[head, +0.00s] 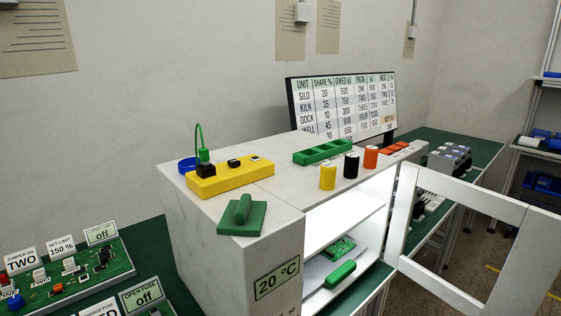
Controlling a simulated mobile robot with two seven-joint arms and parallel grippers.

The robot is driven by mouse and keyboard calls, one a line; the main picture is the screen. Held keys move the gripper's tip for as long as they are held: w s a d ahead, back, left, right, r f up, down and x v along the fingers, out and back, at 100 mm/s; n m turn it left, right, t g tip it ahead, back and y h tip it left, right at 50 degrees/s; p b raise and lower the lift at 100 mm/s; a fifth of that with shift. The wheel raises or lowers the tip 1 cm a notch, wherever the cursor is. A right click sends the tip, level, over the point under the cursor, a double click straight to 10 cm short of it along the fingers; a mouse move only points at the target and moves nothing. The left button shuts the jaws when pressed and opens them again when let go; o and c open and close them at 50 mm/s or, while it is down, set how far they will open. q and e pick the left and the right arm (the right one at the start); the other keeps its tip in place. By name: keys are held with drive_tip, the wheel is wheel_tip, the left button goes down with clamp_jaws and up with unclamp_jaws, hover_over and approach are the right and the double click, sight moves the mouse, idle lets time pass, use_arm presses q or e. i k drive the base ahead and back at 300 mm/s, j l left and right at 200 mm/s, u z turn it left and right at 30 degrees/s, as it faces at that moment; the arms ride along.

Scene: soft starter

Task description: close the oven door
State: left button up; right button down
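The oven (185,235) is a white box in the middle of the head view, with a lit inside and a display (277,280) reading 20 °C on its front. Its white-framed door (470,194) stands wide open to the right of the opening, with a see-through middle; its right part runs out of the picture. Inside the oven are a green circuit board (339,248) and a green-handled piece (340,274) on the lower level. Neither of my grippers shows in the head view.
On the oven top stand a yellow block (231,178), a green handled pad (242,217), a green tray (323,151) and yellow (328,177), black (351,165) and orange (371,157) cylinders. A bench with boards lies left. Shelving (540,140) stands far right; floor shows beyond the door.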

sight(532, 264)
drive_tip(key=u, duration=0.25)
drive_tip(key=l+u, duration=0.7)
drive_tip(key=k+l+u, duration=0.15)
drive_tip(key=l, duration=0.35)
drive_tip(key=l+u, duration=0.15)
drive_tip(key=l, duration=0.4)
drive_tip(key=k+l, duration=0.1)
drive_tip(key=l, duration=0.3)
drive_tip(key=k+l, duration=0.1)
drive_tip(key=l, duration=0.3)
drive_tip(key=k+l, duration=0.1)
drive_tip(key=l, duration=0.35)
drive_tip(key=k+l+u, duration=0.1)
drive_tip(key=l, duration=0.3)
drive_tip(key=k+l, duration=0.15)
drive_tip(key=l, duration=0.25)
